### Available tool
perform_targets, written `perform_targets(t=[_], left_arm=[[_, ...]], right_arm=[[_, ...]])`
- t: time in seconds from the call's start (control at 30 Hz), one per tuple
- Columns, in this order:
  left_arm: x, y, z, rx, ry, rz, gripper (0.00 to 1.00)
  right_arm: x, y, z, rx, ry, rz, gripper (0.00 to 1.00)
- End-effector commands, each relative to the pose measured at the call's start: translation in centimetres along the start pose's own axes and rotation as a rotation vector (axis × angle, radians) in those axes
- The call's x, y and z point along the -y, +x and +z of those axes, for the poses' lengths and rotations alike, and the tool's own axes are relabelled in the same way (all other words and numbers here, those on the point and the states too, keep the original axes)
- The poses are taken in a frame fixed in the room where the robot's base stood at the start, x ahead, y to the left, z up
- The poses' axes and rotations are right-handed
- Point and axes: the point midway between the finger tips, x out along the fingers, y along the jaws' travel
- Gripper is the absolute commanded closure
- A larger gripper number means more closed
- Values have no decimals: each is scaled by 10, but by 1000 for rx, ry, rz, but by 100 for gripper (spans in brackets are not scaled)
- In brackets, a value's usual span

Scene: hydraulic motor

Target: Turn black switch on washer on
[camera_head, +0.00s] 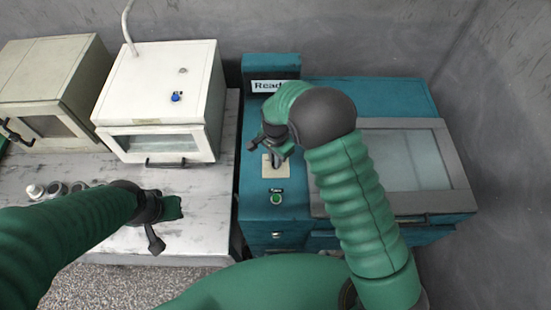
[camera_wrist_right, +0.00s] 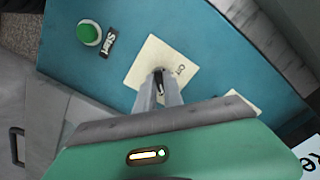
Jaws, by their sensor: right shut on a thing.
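The washer (camera_head: 262,224) is the teal machine on the right in the head view, with a grey-framed lid. Its black switch (camera_wrist_right: 158,82) sits on a cream plate (camera_wrist_right: 150,52) on the teal panel, and only a small dark part shows between my fingers in the wrist view. My right gripper (camera_wrist_right: 159,86) is shut on the black switch. In the head view my right gripper (camera_head: 274,156) is at the cream plate, partly covered by its own wrist. My left gripper (camera_head: 166,222) is over the white bench, away from the washer; its fingers are unclear.
A green button (camera_head: 276,199) is on the washer panel, in front of the cream plate. A white oven-like box (camera_head: 160,95) with a blue knob and a beige box (camera_head: 50,85) stand on the bench (camera_head: 205,190). Several small round items (camera_head: 55,188) lie near my left arm.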

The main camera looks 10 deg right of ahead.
Motion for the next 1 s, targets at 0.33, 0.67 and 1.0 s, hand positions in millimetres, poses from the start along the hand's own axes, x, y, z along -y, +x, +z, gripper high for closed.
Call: perform_targets(t=[0.33, 0.67, 1.0], left_arm=[[0, -1, 0, 0, 0, 0, 100], [0, -1, 0, 0, 0, 0, 100], [0, 0, 0, 0, 0, 0, 100]], right_arm=[[5, -4, -4, -9, 40, -15, 100], [5, -4, -4, -8, 40, -14, 79], [2, -1, -1, -3, 38, -5, 66]])
